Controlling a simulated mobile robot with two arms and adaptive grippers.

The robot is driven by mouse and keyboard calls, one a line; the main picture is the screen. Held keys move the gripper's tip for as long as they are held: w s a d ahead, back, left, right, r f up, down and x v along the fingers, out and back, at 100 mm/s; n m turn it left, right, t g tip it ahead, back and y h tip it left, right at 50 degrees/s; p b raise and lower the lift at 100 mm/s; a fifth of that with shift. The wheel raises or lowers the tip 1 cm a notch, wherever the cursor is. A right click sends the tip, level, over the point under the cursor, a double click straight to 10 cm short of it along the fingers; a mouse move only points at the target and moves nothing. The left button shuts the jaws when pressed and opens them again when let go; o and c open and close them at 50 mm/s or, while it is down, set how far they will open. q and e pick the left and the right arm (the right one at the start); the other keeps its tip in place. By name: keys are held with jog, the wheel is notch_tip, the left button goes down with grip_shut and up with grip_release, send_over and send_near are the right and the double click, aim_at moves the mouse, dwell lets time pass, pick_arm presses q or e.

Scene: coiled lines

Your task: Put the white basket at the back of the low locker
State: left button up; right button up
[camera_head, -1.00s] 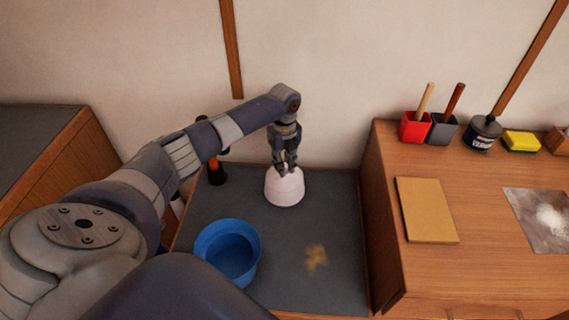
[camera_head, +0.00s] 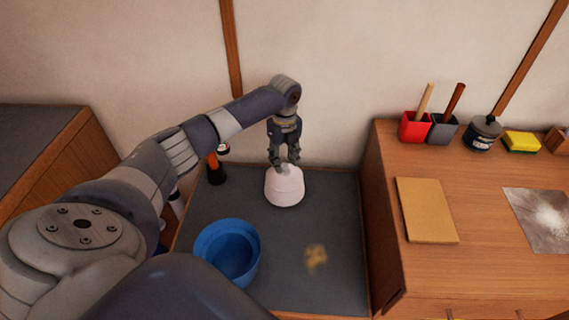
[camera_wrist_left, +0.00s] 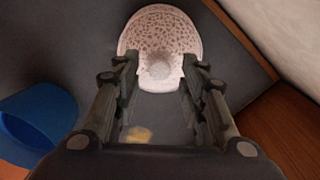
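The white basket (camera_head: 285,188) stands upright on the grey top of the low locker (camera_head: 290,235), near its back edge by the wall. It looks pale and rounded, and in the left wrist view it shows a speckled surface (camera_wrist_left: 160,35). My right gripper is not in view.
A blue tub (camera_head: 228,252) stands front left on the locker, and a dark bottle with an orange part (camera_head: 215,170) at back left. A yellowish stain (camera_head: 316,257) marks the front right. A higher wooden cabinet (camera_head: 480,265) borders the right.

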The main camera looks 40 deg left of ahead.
pick_arm(q)
notch_tip(320, 180, up, 10)
dwell(0.3)
